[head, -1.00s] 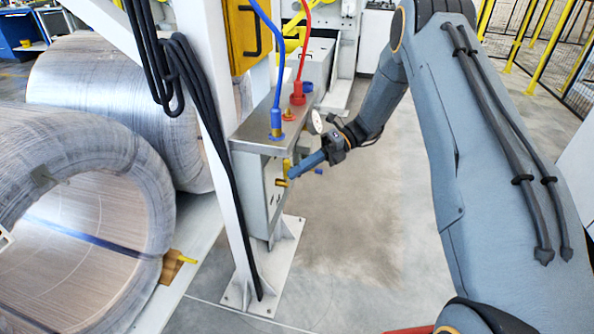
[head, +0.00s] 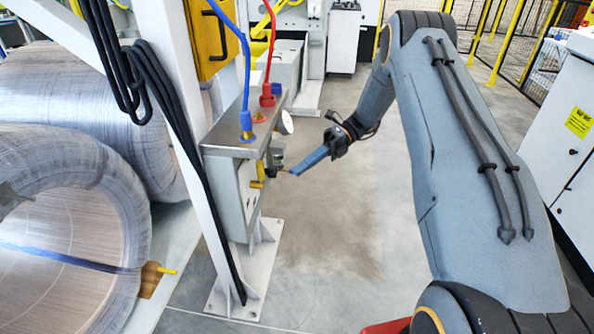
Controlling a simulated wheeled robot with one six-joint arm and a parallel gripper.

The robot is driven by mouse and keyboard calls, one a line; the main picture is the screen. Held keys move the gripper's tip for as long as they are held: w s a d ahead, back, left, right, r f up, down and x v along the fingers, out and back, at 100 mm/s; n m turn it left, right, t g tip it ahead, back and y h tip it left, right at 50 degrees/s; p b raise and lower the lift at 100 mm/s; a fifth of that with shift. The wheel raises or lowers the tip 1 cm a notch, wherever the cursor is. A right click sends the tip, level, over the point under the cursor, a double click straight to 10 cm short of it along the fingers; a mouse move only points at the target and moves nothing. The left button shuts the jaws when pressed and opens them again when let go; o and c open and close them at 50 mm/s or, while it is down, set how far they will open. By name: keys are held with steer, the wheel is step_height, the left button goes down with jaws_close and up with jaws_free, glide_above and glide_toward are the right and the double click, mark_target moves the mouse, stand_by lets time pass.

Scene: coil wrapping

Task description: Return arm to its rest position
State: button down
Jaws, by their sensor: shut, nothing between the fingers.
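My arm is the large blue-grey limb on the right of the head view, bent at its elbow at the top and reaching back down toward the middle. My gripper (head: 298,170) is at its end, with long blue fingers held together and nothing between them. The fingers point down and left toward the metal box (head: 222,185) on its post. The fingertips are close to the brass and yellow fittings (head: 258,178) on the box's side. I cannot tell if they touch.
Large wire coils (head: 60,215) lie on the left behind a white slanted post (head: 178,95) with black cables. A blue hose (head: 245,95) and a red hose (head: 267,60) plug into the box top. A white cabinet (head: 555,130) stands at right. Open floor (head: 345,240) lies between.

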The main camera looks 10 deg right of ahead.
stand_by(0.4)
steer(key=s+d+r+n+t+h+p, duration=0.1)
steer(key=s+r+n+h, duration=0.3)
steer(key=s+n, duration=0.5)
steer(key=s+d+r+n+t+h+p, duration=0.1)
steer(key=s+r+n+h+p, duration=0.3)
steer(key=s+n, duration=0.5)
steer(key=s+d+r+n+t+h+p, duration=0.2)
steer(key=s+r+n, duration=0.6)
steer(key=s, duration=0.4)
steer(key=n+t+h, duration=0.1)
steer(key=h, duration=0.1)
steer(key=shift+h+p, duration=0.3)
steer(key=shift+h, duration=0.1)
steer(key=shift+r, duration=0.1)
